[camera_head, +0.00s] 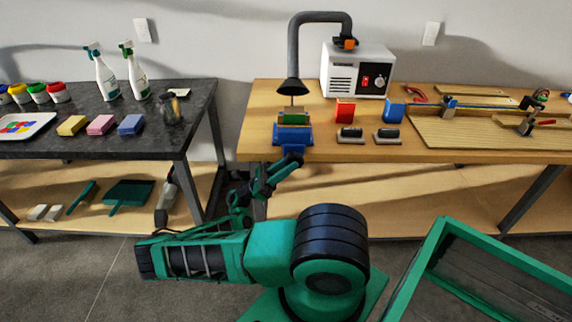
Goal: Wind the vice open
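The blue vice (292,136) stands at the front left edge of the wooden workbench (350,152). A block with a green part (294,119) sits at its jaws; I cannot tell if it is clamped. My gripper (292,158) is right at the front of the vice, just below the bench edge. It is small and dark here, so I cannot tell if its fingers are open or shut. The vice's handle is not clearly seen; it is around or behind my gripper.
A black extraction hood (293,86) hangs over the vice, fed by a white box unit (357,70). Red and blue blocks and two sanding tools (350,133) lie to the right. A green-rimmed crate (428,245) stands front right. A dark table (80,145) stands left.

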